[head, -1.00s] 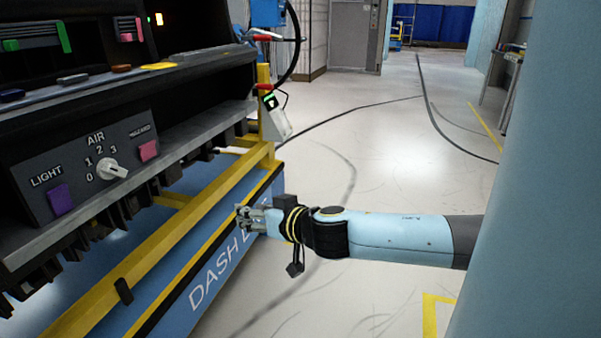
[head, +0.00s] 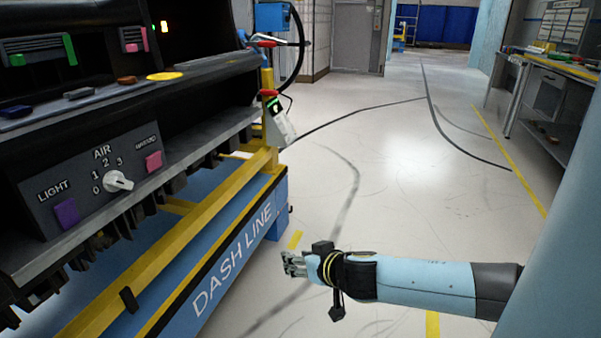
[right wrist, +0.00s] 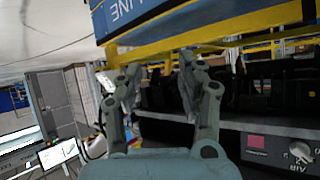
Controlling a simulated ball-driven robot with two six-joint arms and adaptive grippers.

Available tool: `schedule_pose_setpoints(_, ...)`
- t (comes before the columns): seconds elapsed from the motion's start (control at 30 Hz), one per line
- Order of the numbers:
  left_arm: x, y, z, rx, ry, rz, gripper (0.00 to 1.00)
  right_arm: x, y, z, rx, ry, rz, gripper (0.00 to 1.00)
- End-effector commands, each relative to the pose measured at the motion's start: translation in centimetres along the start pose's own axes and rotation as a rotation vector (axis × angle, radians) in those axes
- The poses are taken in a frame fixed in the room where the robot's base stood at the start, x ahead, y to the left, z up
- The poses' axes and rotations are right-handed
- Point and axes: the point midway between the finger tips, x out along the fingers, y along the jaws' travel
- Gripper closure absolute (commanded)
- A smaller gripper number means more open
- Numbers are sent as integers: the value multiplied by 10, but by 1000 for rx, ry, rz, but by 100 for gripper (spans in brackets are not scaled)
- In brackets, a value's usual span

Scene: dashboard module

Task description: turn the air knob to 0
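The white air knob (head: 118,181) sits on the dark panel (head: 90,184) under the word AIR, with the marks 0, 1, 2 and 3 around its left and upper side. Its grip ridge lies sideways; I cannot tell which mark it points to. The knob also shows in the right wrist view (right wrist: 300,151), at the lower right edge. My right gripper (head: 290,263) is right of and below the knob in the head view, well apart from it. In the right wrist view its two fingers (right wrist: 158,85) are spread, with nothing between them. My left gripper is not in view.
A purple LIGHT button (head: 67,212) and a pink HAZARD button (head: 154,160) flank the knob. The blue DASH LINE cart (head: 235,262) with a yellow rail (head: 165,254) juts out below the panel. A workbench (head: 560,68) stands at the right. The floor between is open.

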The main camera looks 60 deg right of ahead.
Motion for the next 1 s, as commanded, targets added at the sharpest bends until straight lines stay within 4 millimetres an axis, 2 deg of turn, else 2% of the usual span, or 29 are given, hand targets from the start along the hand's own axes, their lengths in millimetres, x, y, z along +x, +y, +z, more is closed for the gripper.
schedule_pose_setpoints(0.03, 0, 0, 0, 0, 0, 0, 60, 0, 0, 0, 0, 0, 0, 62)
schedule_pose_setpoints(0.13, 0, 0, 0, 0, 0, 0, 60, 0, 0, 0, 0, 1, 0, 75)
schedule_pose_setpoints(0.37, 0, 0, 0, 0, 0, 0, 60, 0, -5, -3, -52, 9, -20, 75)
schedule_pose_setpoints(0.4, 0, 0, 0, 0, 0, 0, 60, -1, -14, -8, -125, 28, -52, 75)
schedule_pose_setpoints(0.47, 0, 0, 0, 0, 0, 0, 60, -5, -47, -32, -305, 110, -146, 75)
schedule_pose_setpoints(0.5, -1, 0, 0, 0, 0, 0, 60, -12, -77, -52, -444, 188, -215, 75)
schedule_pose_setpoints(0.6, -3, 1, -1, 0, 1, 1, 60, -35, -149, -102, -756, 402, -342, 75)
schedule_pose_setpoints(0.7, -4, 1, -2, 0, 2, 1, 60, -62, -204, -143, -980, 595, -402, 75)
schedule_pose_setpoints(0.8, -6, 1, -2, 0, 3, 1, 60, -78, -233, -171, -1062, 704, -411, 75)
schedule_pose_setpoints(0.83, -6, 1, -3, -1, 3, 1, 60, -80, -237, -178, -1065, 719, -408, 75)
schedule_pose_setpoints(1.0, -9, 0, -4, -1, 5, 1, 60, -69, -251, -192, -1050, 732, -401, 75)
